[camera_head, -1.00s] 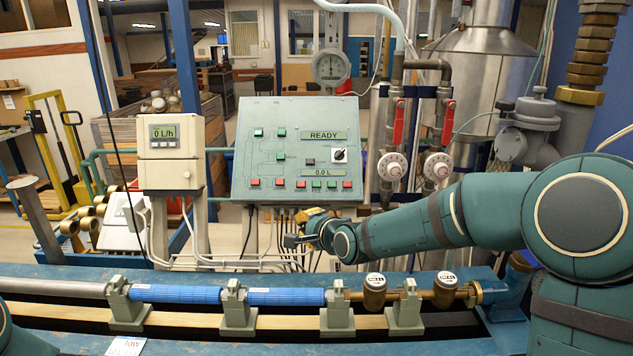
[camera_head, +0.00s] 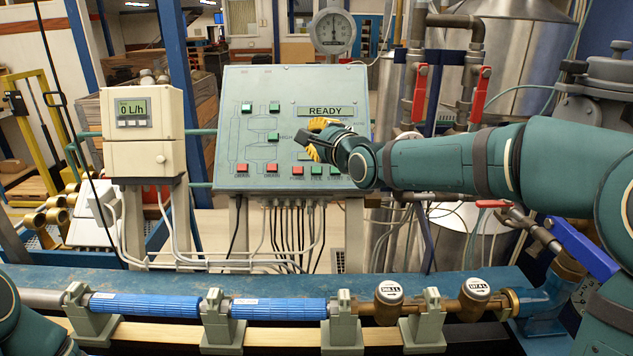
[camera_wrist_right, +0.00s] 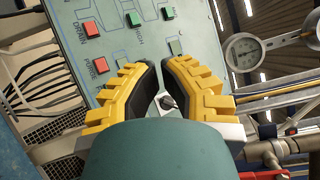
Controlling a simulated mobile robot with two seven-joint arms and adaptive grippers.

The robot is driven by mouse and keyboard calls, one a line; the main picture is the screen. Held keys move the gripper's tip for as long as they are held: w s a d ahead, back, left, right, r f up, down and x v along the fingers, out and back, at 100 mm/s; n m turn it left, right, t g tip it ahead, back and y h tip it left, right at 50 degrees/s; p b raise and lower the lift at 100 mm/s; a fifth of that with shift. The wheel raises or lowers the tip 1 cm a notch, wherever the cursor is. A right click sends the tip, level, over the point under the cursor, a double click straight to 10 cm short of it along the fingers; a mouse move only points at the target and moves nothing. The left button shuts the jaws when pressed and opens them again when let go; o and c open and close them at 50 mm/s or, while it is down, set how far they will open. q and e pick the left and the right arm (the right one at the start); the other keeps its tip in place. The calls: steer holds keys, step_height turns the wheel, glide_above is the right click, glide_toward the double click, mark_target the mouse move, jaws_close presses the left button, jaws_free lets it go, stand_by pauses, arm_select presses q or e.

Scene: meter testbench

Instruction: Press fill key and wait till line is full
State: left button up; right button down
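The sloped grey-green control panel (camera_head: 225,128) has a READY display (camera_head: 324,112) and a bottom row of red and green keys. A green key (camera_head: 316,171) sits right of the PURGE key (camera_head: 297,171); its small label appears to read FILL. My right gripper (camera_head: 305,138), with yellow fingers and dark pads, is in front of the panel, above these keys. My left gripper is out of view.
A flow meter (camera_head: 146,115) reading 0 L/h stands left of the panel. The pipe line (camera_head: 280,308) with two brass meters (camera_head: 389,293) (camera_head: 475,290) runs along the bench below. Red-handled valves (camera_head: 419,92) and a dial gauge (camera_head: 332,31) stand behind.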

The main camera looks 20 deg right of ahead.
mark_target(317, 170)
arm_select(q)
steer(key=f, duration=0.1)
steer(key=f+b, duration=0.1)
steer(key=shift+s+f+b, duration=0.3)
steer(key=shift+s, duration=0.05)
arm_select(e)
step_height(317, 170, down, 2)
steer(key=shift+s+f, duration=0.15)
steer(key=shift+f, duration=0.05)
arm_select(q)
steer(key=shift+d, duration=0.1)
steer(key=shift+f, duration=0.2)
arm_select(e)
steer(key=w+d+f, duration=0.1)
steer(key=w+f, duration=0.5)
steer(key=shift+w+d, duration=0.2)
steer(key=shift+d, duration=0.2)
steer(key=shift+w, duration=0.1)
stand_by(0.9)
arm_select(q)
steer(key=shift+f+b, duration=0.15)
steer(key=shift+b, duration=0.2)
arm_select(e)
steer(key=shift+w+d+f, duration=0.1)
steer(key=shift+w+f, duration=0.1)
steer(key=shift+f, duration=0.05)
